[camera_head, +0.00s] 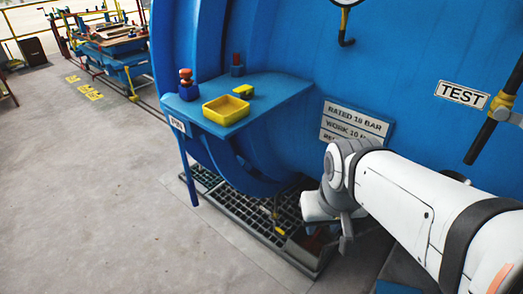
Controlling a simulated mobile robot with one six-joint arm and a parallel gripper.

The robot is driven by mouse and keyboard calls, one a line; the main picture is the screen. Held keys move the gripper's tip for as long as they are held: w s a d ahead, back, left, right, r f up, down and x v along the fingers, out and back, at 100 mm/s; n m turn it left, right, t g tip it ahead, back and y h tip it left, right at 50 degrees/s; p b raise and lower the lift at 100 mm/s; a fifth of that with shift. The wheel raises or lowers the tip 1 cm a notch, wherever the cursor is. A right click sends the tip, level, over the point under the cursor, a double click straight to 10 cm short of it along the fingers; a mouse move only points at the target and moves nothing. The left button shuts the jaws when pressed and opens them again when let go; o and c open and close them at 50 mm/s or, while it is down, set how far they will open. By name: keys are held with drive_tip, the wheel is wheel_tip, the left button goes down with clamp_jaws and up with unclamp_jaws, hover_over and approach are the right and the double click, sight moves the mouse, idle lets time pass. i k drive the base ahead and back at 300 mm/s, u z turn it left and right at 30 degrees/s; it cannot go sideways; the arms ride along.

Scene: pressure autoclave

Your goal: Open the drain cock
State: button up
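A small dark lever with a yellow end (279,231) shows low under the blue vessel, over the floor grate. It may be the drain cock, but it is too small to be sure. My white arm reaches in from the right. My gripper (343,238) hangs low at the arm's end, to the right of the yellow end and apart from it in the picture. Its fingers are partly hidden by the wrist, so I cannot tell whether they are open or shut. A reddish-brown patch (312,240) shows beside the gripper; what it is stays unclear.
The blue autoclave (260,40) fills the back. A blue shelf (285,88) juts out left of my arm, bearing a yellow tray (226,110) and small fittings. The dark grate (238,211) lies below. A rating plate (352,124) is behind.

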sight(281, 231)
drive_tip(key=u, duration=1.95)
drive_tip(key=k, duration=1)
drive_tip(key=z, duration=1)
drive_tip(key=i, duration=1)
drive_tip(key=z, duration=0.1)
